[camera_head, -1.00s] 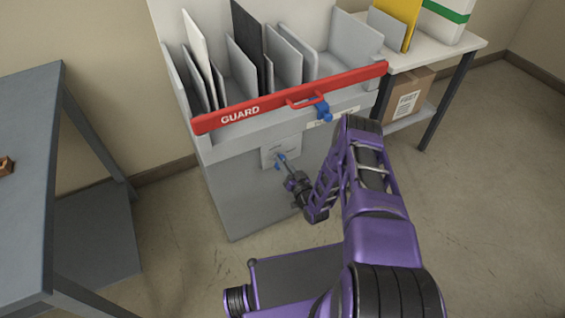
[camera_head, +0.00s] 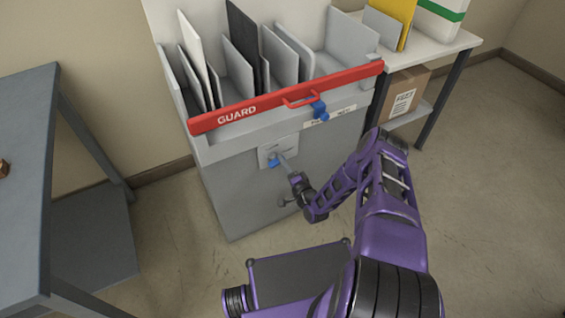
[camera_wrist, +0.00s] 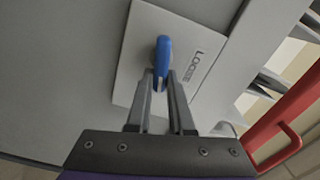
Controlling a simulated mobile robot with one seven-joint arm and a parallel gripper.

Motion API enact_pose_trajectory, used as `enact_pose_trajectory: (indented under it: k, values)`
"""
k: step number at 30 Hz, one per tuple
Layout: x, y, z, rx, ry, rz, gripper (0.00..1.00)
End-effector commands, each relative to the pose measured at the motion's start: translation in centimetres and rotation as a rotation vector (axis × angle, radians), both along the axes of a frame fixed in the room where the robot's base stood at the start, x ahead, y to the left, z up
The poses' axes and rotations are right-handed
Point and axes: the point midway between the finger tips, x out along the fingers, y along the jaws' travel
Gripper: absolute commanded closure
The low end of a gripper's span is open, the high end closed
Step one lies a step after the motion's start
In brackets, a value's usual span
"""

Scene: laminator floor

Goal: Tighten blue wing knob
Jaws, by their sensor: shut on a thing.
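The blue wing knob (camera_head: 273,161) sits on a light plate (camera_head: 268,151) on the front of the grey cabinet (camera_head: 240,190). In the wrist view the blue knob (camera_wrist: 163,56) stands out from the plate (camera_wrist: 146,38), which bears partly readable lettering. My gripper (camera_head: 281,158) reaches the knob from the lower right. In the wrist view my gripper (camera_wrist: 160,76) has its two fingers closed on either side of the knob's near end. The fingers hide part of the knob.
Upright panels (camera_head: 240,60) stand in the cabinet behind. A grey table (camera_head: 30,150) is at left. A white shelf table (camera_head: 430,45) with a carton (camera_head: 405,97) is at right.

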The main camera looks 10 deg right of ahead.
Motion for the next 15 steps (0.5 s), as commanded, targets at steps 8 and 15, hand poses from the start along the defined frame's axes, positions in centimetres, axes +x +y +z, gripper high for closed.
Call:
enact_pose_trajectory:
  k: [8,15]
  values:
    - [0.04,0.05,-0.27,0.167,0.044,0.001,1.00]
    - [0.02,0.07,-0.39,0.239,0.064,0.002,1.00]
